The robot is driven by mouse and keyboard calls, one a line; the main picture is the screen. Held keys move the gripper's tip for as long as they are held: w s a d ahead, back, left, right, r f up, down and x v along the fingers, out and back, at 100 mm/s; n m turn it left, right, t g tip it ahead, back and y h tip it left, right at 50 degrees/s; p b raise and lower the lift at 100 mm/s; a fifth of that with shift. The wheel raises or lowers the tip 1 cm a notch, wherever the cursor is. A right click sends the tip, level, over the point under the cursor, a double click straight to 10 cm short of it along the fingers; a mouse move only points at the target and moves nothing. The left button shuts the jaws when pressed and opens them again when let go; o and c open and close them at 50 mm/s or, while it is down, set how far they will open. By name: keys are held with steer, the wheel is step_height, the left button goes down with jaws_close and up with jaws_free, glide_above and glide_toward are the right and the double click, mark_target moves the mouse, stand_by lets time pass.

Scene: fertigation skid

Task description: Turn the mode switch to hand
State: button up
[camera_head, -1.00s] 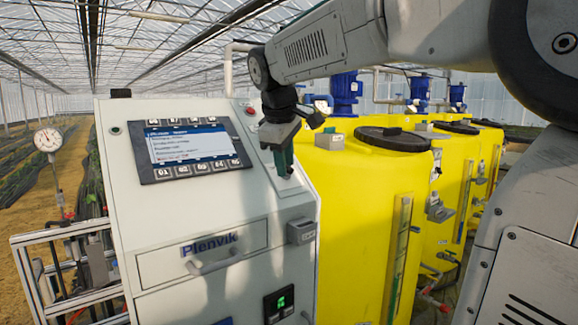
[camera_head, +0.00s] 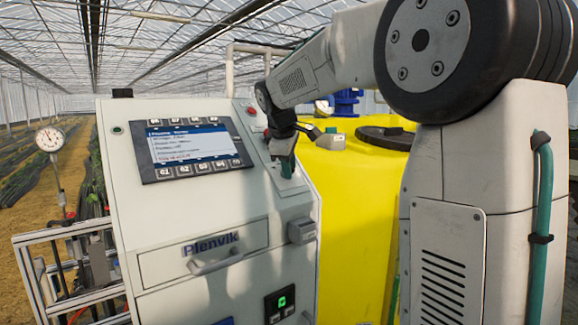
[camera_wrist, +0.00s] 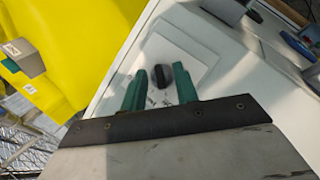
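The mode switch is a black knob (camera_wrist: 158,74) on a pale plate (camera_wrist: 188,52) on the sloping panel of the white console, seen in the wrist view. Small dark marks on the plate lie below the knob. My gripper (camera_wrist: 160,72) is open, with one green finger on each side of the knob. A small gap shows on both sides; I cannot tell how deep the fingertips reach. In the head view my gripper (camera_head: 286,167) is at the console's right panel and hides the knob.
The console's screen (camera_head: 190,146) with its buttons is left of my gripper. A red button (camera_head: 251,111) sits above it. A grey box (camera_head: 301,231) juts from the console lower down. A yellow tank (camera_head: 345,220) stands close on the right.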

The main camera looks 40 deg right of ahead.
jaws_close()
steer(key=m+g+y, duration=0.1)
steer(key=m+y, duration=0.1)
steer(key=m, duration=0.1)
steer(key=shift+d+m, duration=0.15)
steer(key=shift+m, duration=0.25)
steer(key=shift+w+d+r+m+g+y, duration=0.1)
steer(key=shift+m+g+y, duration=0.2)
steer(key=shift+m+y, duration=1.1)
steer(key=shift+m, duration=0.4)
jaws_free()
